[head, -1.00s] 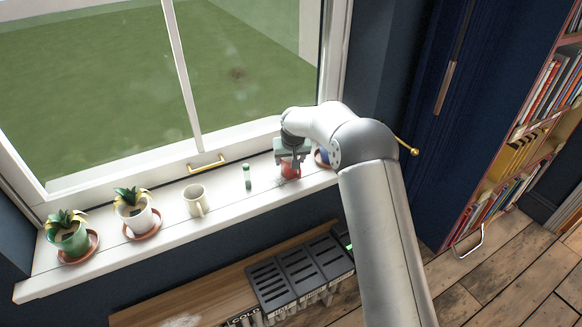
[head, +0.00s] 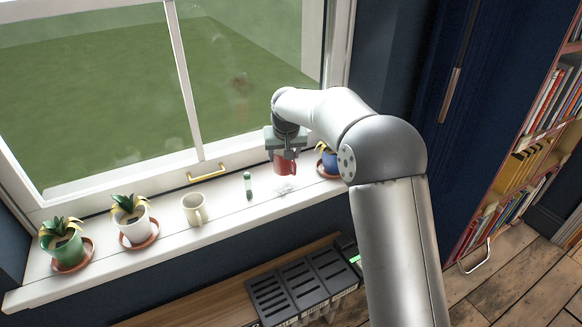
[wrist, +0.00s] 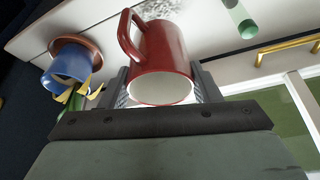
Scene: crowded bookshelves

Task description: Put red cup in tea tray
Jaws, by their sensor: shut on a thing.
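The red cup (head: 286,164) is held in my gripper (head: 285,150), over the right part of the window sill. In the wrist view the cup (wrist: 158,52) sits between the two fingers, with its handle toward the upper left; my gripper (wrist: 162,88) is shut on it. The cup appears lifted a little above the sill. No tea tray is clearly identifiable; a black slotted organizer (head: 300,285) on the wooden surface below the sill may be it, but I cannot tell.
On the sill (head: 235,222) stand a green potted plant (head: 66,247), a white potted plant (head: 134,222), a cream mug (head: 194,209), a small green-capped tube (head: 248,184) and a blue pot (head: 329,161) close right of the cup. A wooden surface (head: 205,300) lies below.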

